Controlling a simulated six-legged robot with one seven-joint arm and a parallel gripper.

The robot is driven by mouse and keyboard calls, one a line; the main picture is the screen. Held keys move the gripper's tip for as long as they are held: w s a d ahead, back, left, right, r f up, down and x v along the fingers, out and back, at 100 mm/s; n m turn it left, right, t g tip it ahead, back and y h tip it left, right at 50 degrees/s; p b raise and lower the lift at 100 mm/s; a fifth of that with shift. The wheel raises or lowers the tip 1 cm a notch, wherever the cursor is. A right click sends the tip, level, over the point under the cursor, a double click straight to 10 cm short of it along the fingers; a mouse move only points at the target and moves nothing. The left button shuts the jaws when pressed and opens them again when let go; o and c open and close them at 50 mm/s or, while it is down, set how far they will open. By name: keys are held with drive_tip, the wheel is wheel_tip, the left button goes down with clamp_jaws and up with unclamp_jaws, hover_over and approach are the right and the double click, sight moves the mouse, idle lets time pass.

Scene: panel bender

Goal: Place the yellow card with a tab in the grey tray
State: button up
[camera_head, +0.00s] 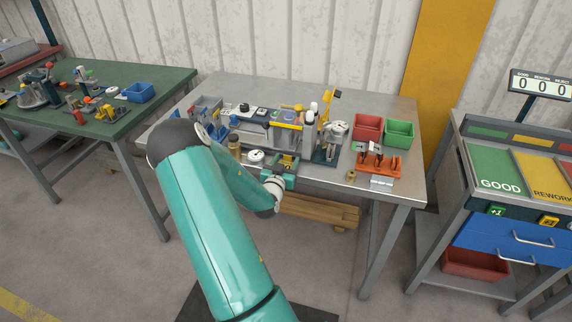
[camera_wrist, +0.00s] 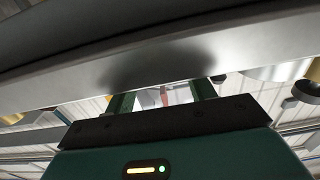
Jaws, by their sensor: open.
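A small yellow piece (camera_head: 331,94) stands up at the back of the metal bench, right of its middle; it may be the yellow card, but its tab is too small to make out. I cannot tell for sure which thing is the grey tray; a light grey flat piece (camera_head: 381,183) lies near the bench's front right edge. My gripper (camera_wrist: 163,97) is open in the wrist view, with a small red and white patch showing between its fingers. In the head view my arm reaches the bench's front edge, and my fingertips cannot be made out there.
The metal bench (camera_head: 405,185) is crowded in the middle with a grey machine and small parts. Red (camera_head: 368,127) and green (camera_head: 400,134) bins stand at the right. An orange rack (camera_head: 380,163) is in front of them. A metal edge (camera_wrist: 160,65) crosses close before my wrist camera.

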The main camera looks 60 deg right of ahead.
sight(288, 148)
drive_tip(key=c, duration=1.1)
drive_tip(key=shift+c, duration=0.2)
drive_tip(key=shift+r, duration=0.5)
wheel_tip(288, 148, up, 2)
drive_tip(key=shift+r, duration=0.1)
drive_tip(key=w+a+r, duration=0.6)
drive_tip(key=a+r, duration=0.3)
drive_tip(key=a, duration=0.3)
drive_tip(key=shift+w+a+r, duration=0.15)
drive_tip(key=shift+a+r, duration=0.1)
drive_tip(key=shift+r, duration=0.15)
